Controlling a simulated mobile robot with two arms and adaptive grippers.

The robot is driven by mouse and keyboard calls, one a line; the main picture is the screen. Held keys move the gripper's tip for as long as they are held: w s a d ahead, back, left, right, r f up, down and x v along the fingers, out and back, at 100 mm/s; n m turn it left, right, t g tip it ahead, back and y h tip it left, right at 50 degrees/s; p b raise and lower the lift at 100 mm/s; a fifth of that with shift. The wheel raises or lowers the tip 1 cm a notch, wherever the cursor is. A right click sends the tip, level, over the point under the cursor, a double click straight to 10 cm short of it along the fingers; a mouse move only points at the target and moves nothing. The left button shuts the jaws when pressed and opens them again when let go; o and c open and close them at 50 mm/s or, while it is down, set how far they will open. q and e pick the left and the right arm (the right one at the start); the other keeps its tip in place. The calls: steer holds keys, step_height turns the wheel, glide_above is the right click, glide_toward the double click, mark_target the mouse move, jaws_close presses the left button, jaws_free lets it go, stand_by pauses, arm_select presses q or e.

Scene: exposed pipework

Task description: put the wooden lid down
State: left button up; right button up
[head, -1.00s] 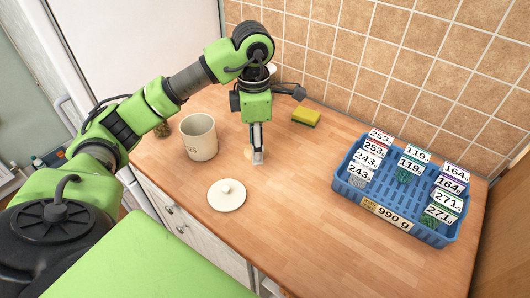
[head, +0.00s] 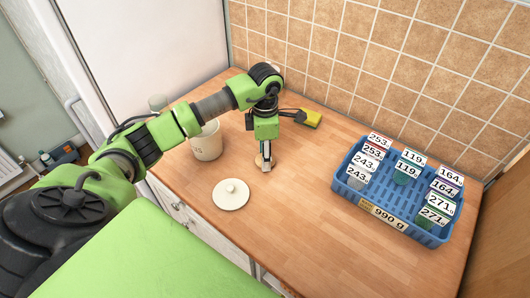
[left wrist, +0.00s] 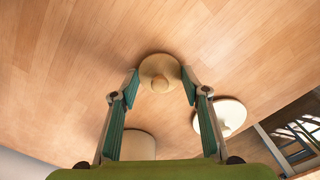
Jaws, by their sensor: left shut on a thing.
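The wooden lid (left wrist: 160,72) is a small pale round disc with a knob, seen from above in the left wrist view. In the head view a little of the wooden lid (head: 259,160) shows beside my fingertips. My left gripper (head: 265,166) points down over the counter, between the mug-like pot and the open middle. In the left wrist view its teal-padded fingers (left wrist: 160,85) sit on either side of the lid, shut on it. The lid is low over the counter; I cannot tell whether it touches. My right gripper is not in view.
A cream pot (head: 207,143) and a white round lid with a knob (head: 231,195) stand to the left. A yellow sponge (head: 311,118) lies by the tiled wall. A blue crate (head: 405,232) with labelled containers stands right. The wooden counter (head: 310,185) between is clear.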

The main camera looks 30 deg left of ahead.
arm_select(q)
steer(key=shift+f, duration=0.15)
steer(key=o, duration=1)
steer(key=shift+c, duration=0.2)
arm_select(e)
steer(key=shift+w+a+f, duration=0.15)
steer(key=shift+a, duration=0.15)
arm_select(q)
step_height(320, 180, up, 12)
steer(key=b, duration=0.3)
steer(key=shift+r, duration=0.2)
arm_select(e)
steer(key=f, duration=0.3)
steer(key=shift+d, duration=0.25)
